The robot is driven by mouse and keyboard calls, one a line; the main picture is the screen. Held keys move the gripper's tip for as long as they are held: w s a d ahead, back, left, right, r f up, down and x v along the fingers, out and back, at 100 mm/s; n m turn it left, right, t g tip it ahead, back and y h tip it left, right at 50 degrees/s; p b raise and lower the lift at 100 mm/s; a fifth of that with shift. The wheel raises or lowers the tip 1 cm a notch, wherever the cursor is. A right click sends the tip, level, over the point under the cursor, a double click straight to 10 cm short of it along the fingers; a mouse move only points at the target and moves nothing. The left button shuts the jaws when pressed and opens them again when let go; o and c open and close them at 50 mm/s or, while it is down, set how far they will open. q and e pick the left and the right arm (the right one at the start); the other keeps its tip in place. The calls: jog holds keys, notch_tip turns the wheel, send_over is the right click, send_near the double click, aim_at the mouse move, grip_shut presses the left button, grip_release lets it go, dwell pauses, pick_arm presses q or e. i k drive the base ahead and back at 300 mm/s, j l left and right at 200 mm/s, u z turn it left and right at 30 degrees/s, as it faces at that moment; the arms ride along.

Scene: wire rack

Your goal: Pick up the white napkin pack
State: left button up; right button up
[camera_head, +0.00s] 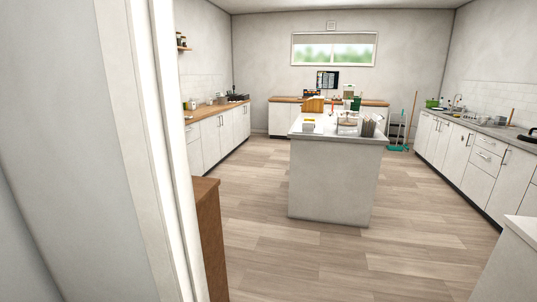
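I cannot make out the white napkin pack for certain. Several small items stand on the grey top of the kitchen island (338,136), across the room from me. Among them are a small pale block-like item (309,127) at the left and a grey rack-like item (369,126) at the right. They are too small to tell what they are. Neither of my grippers is in view.
A white door frame or wall edge (150,130) stands close at the left, with a brown cabinet (208,235) beyond it. A white counter corner (512,260) is at the lower right. Open wooden floor (290,255) leads to the island. Counters line both side walls.

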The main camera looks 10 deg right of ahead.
aim_at(307, 125)
jog(key=i+l+z, duration=0.4)
jog(key=i, duration=0.7)
jog(key=i+l+z, duration=0.1)
jog(key=i+z, duration=0.35)
jog(key=i, duration=0.7)
